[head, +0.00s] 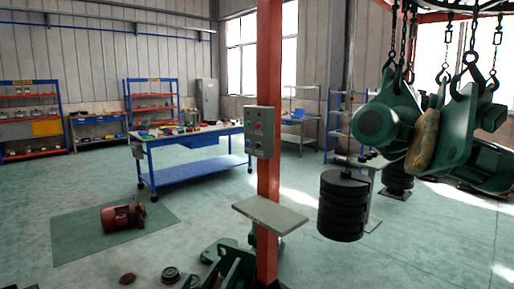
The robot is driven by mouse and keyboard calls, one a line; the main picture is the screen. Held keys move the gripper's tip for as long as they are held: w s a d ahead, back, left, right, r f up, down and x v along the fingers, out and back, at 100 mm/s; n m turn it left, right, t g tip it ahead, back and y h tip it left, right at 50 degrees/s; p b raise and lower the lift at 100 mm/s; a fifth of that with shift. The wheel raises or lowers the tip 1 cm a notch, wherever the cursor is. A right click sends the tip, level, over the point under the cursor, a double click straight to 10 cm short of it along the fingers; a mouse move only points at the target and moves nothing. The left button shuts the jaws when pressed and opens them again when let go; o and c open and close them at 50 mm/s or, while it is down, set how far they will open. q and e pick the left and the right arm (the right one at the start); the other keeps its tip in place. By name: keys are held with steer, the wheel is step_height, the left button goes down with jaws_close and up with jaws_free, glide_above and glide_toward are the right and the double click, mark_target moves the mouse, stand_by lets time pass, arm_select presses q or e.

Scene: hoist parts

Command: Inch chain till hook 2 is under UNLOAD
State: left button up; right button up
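Green hoist parts hang at the upper right from dark hooks and chains. One hook (474,70) on a chain (475,30) holds a green bracket-like part (462,140). A green motor-like part (378,122) hangs to its left, with a tan, worn piece (423,140) between them. I can read no hook numbers, so I cannot tell which is hook 2, and I see no UNLOAD sign. A grey control box (262,132) with several buttons, one of them red, is fixed to a red post (269,60). Neither gripper is in view.
A grey shelf plate (270,215) juts from the post. A stack of black discs (344,205) hangs right of it. Green parts (230,264) lie at the post's foot. A red motor (122,215) lies on a green mat (75,238). A blue workbench (195,172) stands behind.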

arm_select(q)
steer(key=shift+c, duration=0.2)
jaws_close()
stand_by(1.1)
